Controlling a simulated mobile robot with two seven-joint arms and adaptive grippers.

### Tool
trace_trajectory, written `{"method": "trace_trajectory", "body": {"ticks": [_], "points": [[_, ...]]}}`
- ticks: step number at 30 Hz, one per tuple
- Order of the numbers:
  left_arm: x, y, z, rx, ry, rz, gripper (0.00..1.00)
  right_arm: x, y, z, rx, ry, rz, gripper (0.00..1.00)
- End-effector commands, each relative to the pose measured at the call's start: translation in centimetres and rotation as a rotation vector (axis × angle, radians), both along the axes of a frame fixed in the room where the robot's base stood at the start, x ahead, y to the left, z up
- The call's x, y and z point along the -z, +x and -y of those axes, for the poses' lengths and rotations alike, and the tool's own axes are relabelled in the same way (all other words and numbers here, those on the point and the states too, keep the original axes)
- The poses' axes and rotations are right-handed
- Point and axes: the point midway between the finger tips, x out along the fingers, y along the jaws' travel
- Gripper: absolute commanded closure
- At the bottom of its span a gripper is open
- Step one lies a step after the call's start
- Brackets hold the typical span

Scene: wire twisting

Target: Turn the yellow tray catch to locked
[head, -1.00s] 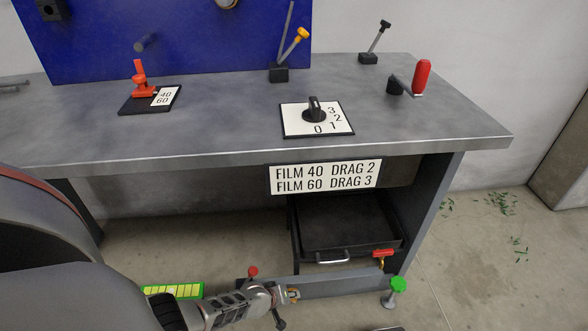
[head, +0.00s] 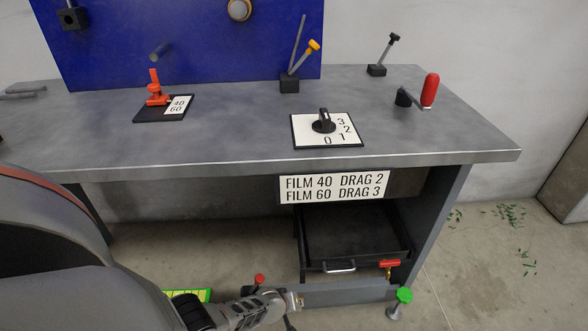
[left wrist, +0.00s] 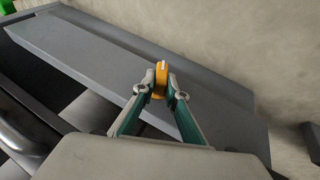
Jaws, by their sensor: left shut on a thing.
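The yellow tray catch (left wrist: 161,80) is a small orange-yellow knob with a white mark pointing up in the left wrist view. My left gripper (left wrist: 162,92) is shut on it, one fingertip on each side. In the head view, my left gripper (head: 297,301) is low, at the left end of the grey bar below the tray; the catch is mostly hidden there. The black tray (head: 350,240) sits under the bench with a pale handle on its front. My right gripper is not in view.
A red-handled valve (head: 389,264) is at the tray's right front, with a green knob (head: 404,296) below it. A red knob (head: 260,279) stands beside my left gripper. The bench (head: 230,140) overhangs, carrying a dial (head: 324,122) and levers.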

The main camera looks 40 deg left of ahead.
Motion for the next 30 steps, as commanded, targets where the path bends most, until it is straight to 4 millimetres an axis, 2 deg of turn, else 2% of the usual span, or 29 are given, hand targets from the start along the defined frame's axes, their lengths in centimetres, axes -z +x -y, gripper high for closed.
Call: {"method": "trace_trajectory", "body": {"ticks": [1, 6, 19, 30], "points": [[-0.8, 0.8, -0.4, -0.007, 0.013, -0.003, 1.0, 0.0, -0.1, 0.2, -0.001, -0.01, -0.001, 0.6], [-0.5, 0.6, -0.1, -0.002, 0.047, -0.053, 1.0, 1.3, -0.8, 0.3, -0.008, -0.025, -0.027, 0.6], [0.2, 0.2, 0.7, 0.005, 0.173, -0.217, 1.0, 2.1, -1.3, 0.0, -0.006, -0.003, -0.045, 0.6], [-0.2, 0.5, 0.7, 0.003, 0.253, -0.306, 1.0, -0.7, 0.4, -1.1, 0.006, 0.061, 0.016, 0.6]]}}
